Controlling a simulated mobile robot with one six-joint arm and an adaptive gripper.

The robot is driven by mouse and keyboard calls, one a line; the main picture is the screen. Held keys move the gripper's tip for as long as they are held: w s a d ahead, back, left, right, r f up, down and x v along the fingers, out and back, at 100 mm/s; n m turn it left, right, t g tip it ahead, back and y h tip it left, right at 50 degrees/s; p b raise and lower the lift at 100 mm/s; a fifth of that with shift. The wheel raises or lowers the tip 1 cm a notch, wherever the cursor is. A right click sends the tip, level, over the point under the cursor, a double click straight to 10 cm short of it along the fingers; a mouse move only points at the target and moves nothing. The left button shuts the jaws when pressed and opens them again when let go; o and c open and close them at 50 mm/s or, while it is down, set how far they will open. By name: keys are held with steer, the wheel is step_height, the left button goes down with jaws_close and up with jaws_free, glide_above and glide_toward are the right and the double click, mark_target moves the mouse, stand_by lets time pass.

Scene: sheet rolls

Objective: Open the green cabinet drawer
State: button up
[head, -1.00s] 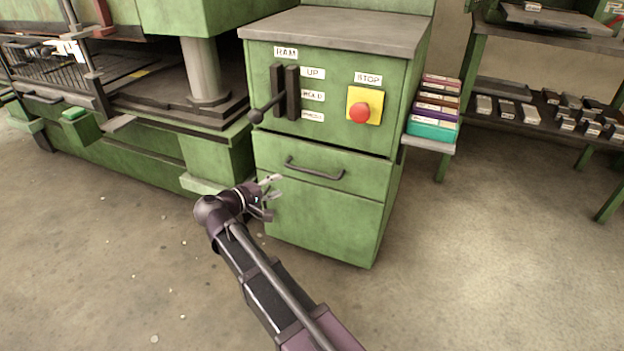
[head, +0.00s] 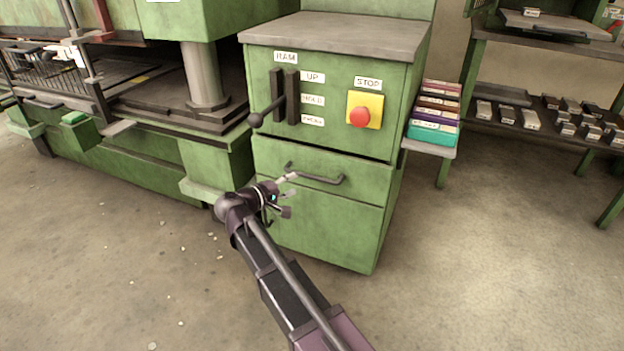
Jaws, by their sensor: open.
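The green cabinet (head: 315,235) stands in the middle of the head view. Its drawer (head: 358,197) has a dark bar handle (head: 325,180) across its upper part and looks shut. My gripper (head: 289,193) is open in front of the drawer, at the left end of the handle. One fingertip overlaps the handle's left part in the picture, and the other finger is lower. I cannot tell whether it touches the handle. Nothing shows between the fingers.
Above the drawer are a black ram lever (head: 272,108) and a red stop button (head: 360,117). A green press (head: 150,165) stands at left. Coloured boxes (head: 435,115) sit on a small side shelf at right, near a rack (head: 530,125). The floor in front is open.

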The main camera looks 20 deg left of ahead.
mark_target(312, 177)
steer(key=b+x, duration=0.1)
steer(key=x, duration=0.7)
steer(key=shift+w, duration=0.15)
jaws_close()
